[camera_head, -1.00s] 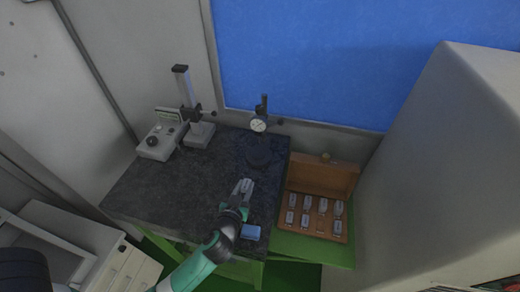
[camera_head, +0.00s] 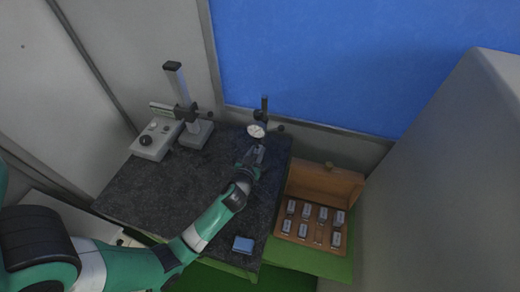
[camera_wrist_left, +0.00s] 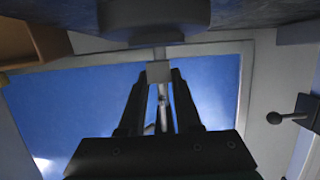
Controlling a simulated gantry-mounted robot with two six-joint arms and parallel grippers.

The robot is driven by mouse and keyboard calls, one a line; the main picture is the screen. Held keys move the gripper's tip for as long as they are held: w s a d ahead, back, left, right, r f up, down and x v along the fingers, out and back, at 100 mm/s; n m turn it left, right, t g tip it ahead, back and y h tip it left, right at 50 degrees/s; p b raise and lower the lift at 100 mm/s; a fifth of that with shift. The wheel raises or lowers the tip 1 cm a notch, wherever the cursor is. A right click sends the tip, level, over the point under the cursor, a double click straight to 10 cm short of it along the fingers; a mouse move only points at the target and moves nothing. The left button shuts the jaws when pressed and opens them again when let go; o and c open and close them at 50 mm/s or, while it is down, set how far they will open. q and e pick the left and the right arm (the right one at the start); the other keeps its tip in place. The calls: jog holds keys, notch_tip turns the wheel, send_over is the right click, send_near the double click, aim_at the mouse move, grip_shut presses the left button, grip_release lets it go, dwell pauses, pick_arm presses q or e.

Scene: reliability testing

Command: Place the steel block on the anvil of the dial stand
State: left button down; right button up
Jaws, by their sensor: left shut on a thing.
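The dial stand (camera_head: 264,106) is at the back of the dark granite plate, with its round white dial (camera_head: 256,131) facing me. My left gripper (camera_head: 256,153) is just in front of and below the dial. In the left wrist view, the left gripper (camera_wrist_left: 158,78) is shut on the small pale steel block (camera_wrist_left: 158,71) at its fingertips. The dark round anvil (camera_wrist_left: 155,18) shows near the top of that view, apart from the block in the picture. The gripper mostly hides the anvil in the head view. My right gripper is not in view.
A second stand (camera_head: 176,88) and a grey control box (camera_head: 155,140) stand at the back left of the granite plate (camera_head: 160,200). A blue block (camera_head: 243,244) lies at the front edge. An open wooden case (camera_head: 325,184) with several steel blocks is at the right.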

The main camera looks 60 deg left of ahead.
pick_arm(q)
jog(key=shift+s+d+f, duration=0.2)
jog(key=shift+f, duration=0.2)
jog(key=shift+s+d+f, duration=0.2)
jog(key=shift+f, duration=0.2)
jog(key=shift+w, duration=0.1)
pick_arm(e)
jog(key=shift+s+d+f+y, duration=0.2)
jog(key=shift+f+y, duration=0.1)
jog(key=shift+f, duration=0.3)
pick_arm(q)
jog(key=c, duration=0.6)
grip_release()
jog(key=shift+r, duration=0.15)
jog(key=v, duration=1.2)
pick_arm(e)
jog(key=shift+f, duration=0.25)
